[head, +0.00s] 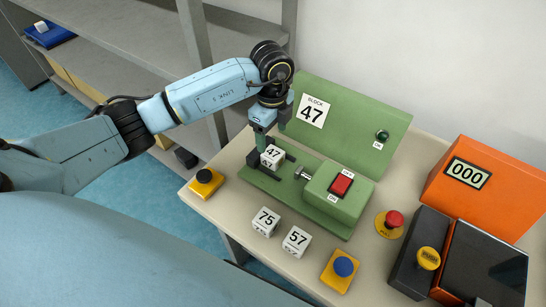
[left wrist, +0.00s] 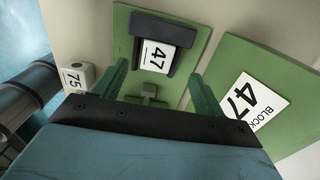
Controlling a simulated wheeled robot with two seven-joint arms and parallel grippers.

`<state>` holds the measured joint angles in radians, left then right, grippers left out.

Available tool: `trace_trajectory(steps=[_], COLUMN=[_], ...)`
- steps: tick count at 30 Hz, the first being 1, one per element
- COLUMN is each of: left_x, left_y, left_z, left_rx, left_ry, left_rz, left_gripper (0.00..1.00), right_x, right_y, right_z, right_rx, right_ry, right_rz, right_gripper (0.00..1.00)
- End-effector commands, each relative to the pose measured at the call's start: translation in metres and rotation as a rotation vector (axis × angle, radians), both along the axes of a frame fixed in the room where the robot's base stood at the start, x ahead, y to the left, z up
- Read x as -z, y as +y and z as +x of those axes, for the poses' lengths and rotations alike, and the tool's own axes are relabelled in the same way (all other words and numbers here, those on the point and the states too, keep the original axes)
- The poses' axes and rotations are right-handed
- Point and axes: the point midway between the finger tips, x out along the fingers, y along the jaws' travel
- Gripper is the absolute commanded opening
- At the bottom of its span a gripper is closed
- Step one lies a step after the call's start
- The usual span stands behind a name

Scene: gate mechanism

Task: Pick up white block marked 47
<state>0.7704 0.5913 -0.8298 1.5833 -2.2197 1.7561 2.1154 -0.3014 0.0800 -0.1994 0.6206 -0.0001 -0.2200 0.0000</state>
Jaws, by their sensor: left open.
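The white block marked 47 (head: 272,157) sits in a dark U-shaped holder (head: 252,156) on the green gate fixture (head: 318,175). In the left wrist view the block (left wrist: 157,55) shows its number face between the holder's dark walls. My left gripper (head: 270,138) is open, with its green fingers just above and behind the block in the head view. In the left wrist view the fingers of my left gripper (left wrist: 158,75) stand apart, one to each side of the block's line. Whether they touch the block I cannot tell. My right gripper is not in view.
White blocks 75 (head: 266,222) and 57 (head: 297,241) stand on the table in front. A green panel with a BLOCK 47 card (head: 313,111) rises behind. A red switch (head: 341,185), buttons and an orange display box (head: 480,185) lie to the right. A grey shelf (head: 120,60) stands left.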

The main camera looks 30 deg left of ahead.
Motion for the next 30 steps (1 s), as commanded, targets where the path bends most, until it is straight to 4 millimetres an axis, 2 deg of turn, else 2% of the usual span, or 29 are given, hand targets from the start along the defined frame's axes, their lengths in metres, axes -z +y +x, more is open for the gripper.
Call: trace_trajectory(steps=[7,15,24,30], left_x=[0.020,0.057,0.062,0.062], left_y=[-0.002,-0.005,-0.005,-0.005], left_z=[-0.002,-0.005,-0.005,-0.005], left_rx=[0.003,0.001,0.003,0.003], left_ry=[0.002,0.000,-0.002,-0.002], left_rz=[-0.002,-0.001,-0.002,-0.001], left_gripper=[0.71,0.71,0.71,0.46], right_x=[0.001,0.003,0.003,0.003], right_y=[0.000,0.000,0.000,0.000], right_z=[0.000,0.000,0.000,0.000], right_rx=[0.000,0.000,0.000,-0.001], right_ry=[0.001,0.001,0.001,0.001], right_rz=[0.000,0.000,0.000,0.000], right_gripper=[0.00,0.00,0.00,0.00])
